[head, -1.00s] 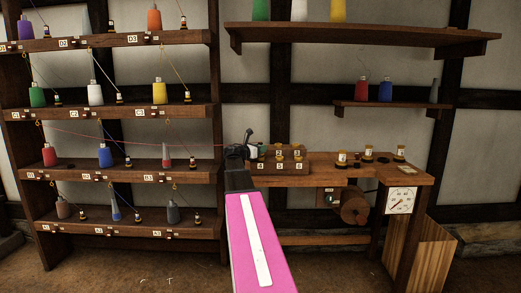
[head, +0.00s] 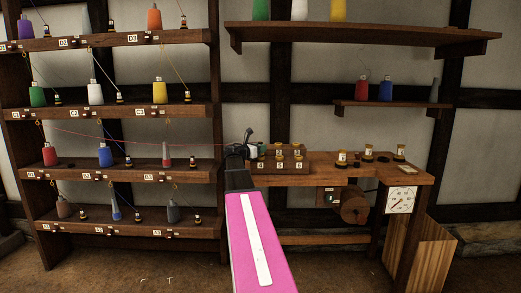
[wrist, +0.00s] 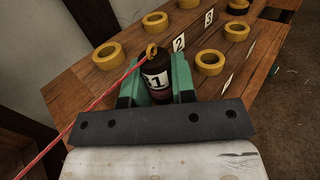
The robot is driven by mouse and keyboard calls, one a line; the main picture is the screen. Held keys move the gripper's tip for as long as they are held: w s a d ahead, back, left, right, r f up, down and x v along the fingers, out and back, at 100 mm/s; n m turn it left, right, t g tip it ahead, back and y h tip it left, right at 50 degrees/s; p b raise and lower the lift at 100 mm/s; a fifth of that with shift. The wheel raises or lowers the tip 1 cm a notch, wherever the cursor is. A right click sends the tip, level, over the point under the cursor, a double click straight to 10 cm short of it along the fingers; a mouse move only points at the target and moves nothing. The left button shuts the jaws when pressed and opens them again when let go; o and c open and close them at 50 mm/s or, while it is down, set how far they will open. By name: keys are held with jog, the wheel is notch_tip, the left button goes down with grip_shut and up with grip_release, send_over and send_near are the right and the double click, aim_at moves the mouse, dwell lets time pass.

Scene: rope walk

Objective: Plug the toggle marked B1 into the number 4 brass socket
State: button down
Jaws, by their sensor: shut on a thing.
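My gripper (wrist: 157,88) is shut on a dark toggle (wrist: 156,62) whose white label shows a 1; the letter before it is partly cut off. A red line runs left from the brass eye on its top. In the head view my gripper (head: 246,150) is at the left end of the stepped wooden socket block (head: 270,169). In the wrist view brass rings lie around the toggle: one on the left (wrist: 106,55), one behind the 2 label (wrist: 154,23), one to the right (wrist: 209,62). The number 4 socket is not visible; the toggle and gripper cover that area.
A shelf rack (head: 130,178) with coloured spools and toggles stands at left. The red line crosses from its red spool (head: 50,155) to my gripper. The bench (head: 345,172) to the right carries several loose brass-topped pieces, a crank drum (head: 354,206) and a dial (head: 401,200).

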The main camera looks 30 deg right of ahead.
jog(key=shift+f, duration=0.55)
jog(key=c, duration=1.2)
grip_release()
jog(key=a, duration=0.3)
jog(key=s+a, duration=0.1)
jog(key=a, duration=0.3)
jog(key=s+a, duration=0.1)
jog(key=a, duration=0.2)
jog(key=shift+a, duration=0.4)
